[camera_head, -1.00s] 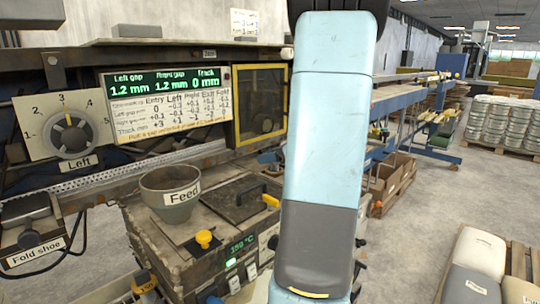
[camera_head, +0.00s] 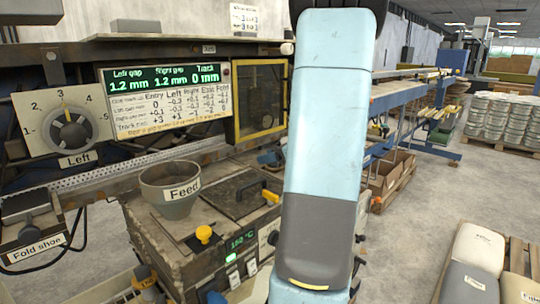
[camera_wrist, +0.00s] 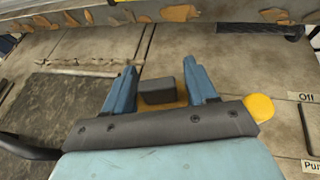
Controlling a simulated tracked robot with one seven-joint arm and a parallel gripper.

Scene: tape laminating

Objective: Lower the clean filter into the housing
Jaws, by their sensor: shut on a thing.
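In the wrist view my gripper (camera_wrist: 160,80) has its two blue fingers around a small dark grey block (camera_wrist: 157,91) with an orange-yellow part under it. Small gaps seem to show beside the block. I cannot tell whether this block is part of the clean filter; no other filter shows. The wrist view looks down on a worn tan-grey top with a dark square plate (camera_wrist: 72,98) at left. No housing opening can be made out. In the head view my arm hides my gripper and whatever it holds.
In the head view the machine box carries a grey Feed cup (camera_head: 170,189), a yellow knob (camera_head: 204,233) and a dark lid (camera_head: 234,194). A yellow-framed window (camera_head: 260,101) stands behind.

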